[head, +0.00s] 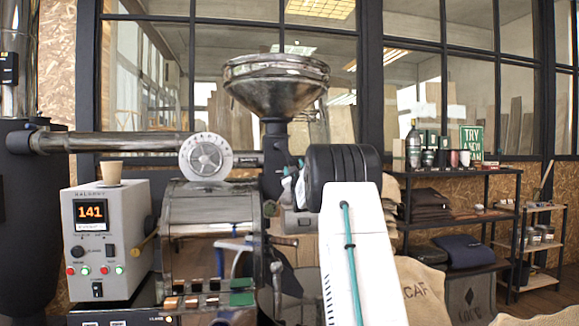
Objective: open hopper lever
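The metal hopper (276,88) is a wide funnel on top of the roaster (210,235), in the middle of the head view. Its dark neck (275,145) runs down behind my arm's end. A hopper lever cannot be made out clearly; the area beside the neck is crowded with dark parts and partly covered by my arm. My gripper (290,180) is close to the right side of the neck, partly hidden by my black wrist joint. Its fingertips are too small and covered to tell whether they touch anything or are open.
A grey control box (108,240) reads 141 and carries a paper cup (111,172). A dial wheel (206,157) and a horizontal pipe (115,142) lie left of the neck. Shelves (455,215) with tins and folded cloths stand right, behind a sack (422,290).

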